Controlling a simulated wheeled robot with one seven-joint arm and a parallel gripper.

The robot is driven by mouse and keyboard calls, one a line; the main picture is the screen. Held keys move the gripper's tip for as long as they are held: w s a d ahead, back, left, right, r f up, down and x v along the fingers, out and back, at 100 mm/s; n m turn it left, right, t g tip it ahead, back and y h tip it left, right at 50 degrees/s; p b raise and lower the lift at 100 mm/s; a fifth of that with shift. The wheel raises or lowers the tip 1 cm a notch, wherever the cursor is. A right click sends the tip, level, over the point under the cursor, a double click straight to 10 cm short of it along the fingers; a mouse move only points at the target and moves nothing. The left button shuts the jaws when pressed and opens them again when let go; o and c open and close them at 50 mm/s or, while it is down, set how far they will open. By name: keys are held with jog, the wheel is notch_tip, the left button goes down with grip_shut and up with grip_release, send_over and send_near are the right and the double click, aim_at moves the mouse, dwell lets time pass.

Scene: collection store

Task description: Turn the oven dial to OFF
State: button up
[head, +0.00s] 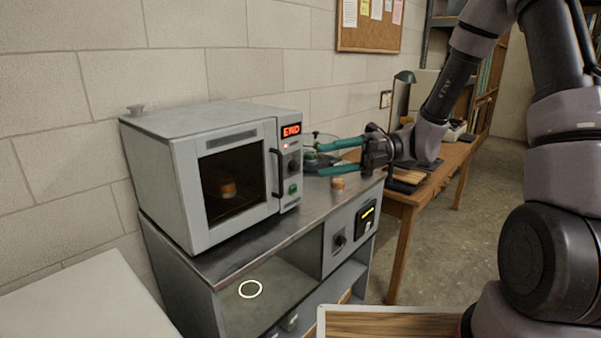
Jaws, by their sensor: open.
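The grey oven (200,150) stands on the metal cabinet top with its door closed. Its control panel on the right has a lit red display reading "END" (291,130). Below the display is a dark round dial (294,166), and below that a small green button (293,189). The dial's markings and pointer are too small to read. My gripper (320,160), with teal fingers, is open and empty to the right of the panel. Its fingers point left toward the dial, and a gap shows between them and the panel.
A similar jar (228,188) is inside the oven. The cabinet front has another knob (340,241). A glass-like round vessel stands behind my fingers. A wooden desk (455,160) is at right.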

jog(key=w+a+f+m+t+y, duration=0.2)
jog(key=w+f+m+t+y, duration=0.5)
jog(key=m, duration=0.9)
jog(key=m+t+h, duration=0.5)
jog(key=m+t, duration=0.7)
jog(key=m, duration=0.4)
send_near(297, 168)
jog(key=shift+g, duration=0.3)
jog(key=x, duration=0.8)
jog(key=shift+w+r, duration=0.2)
jog(key=shift+w, duration=0.1)
grip_shut()
